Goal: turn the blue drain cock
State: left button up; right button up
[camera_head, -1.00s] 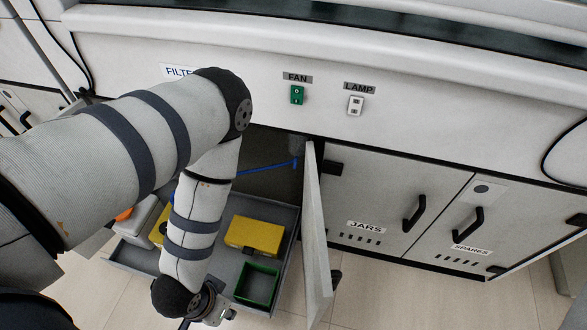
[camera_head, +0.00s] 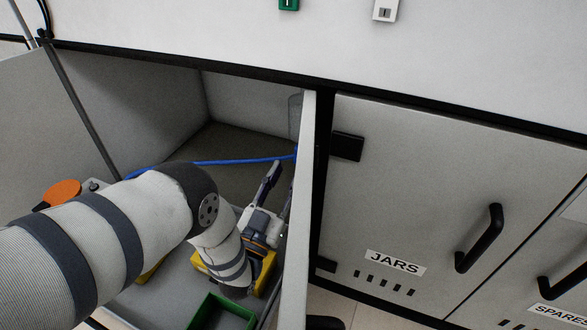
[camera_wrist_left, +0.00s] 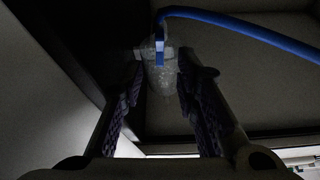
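In the left wrist view a small upright blue piece (camera_wrist_left: 159,52), which looks like the blue drain cock, sits in front of a clear, cup-like vessel (camera_wrist_left: 160,76). A blue hose (camera_wrist_left: 240,28) runs from its top to the right. In the head view the same hose (camera_head: 235,161) runs to the cabinet's right side, where the cock is largely hidden by the door edge. My left gripper (camera_head: 281,180) is inside the cabinet, below the hose end, fingers pointing up and inward. In the wrist view its fingers (camera_wrist_left: 163,72) are apart, one on either side of the vessel. My right gripper is not in view.
The open cabinet door (camera_head: 300,215) stands edge-on close to the right of my left gripper. The JARS door (camera_head: 410,200) is shut.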

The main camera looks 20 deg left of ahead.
aim_at(295, 155)
pick_arm(q)
jog(key=b+x, duration=0.1)
jog(key=x, duration=0.3)
jog(key=shift+w+r, duration=0.2)
jog(key=shift+w, duration=0.1)
grip_shut()
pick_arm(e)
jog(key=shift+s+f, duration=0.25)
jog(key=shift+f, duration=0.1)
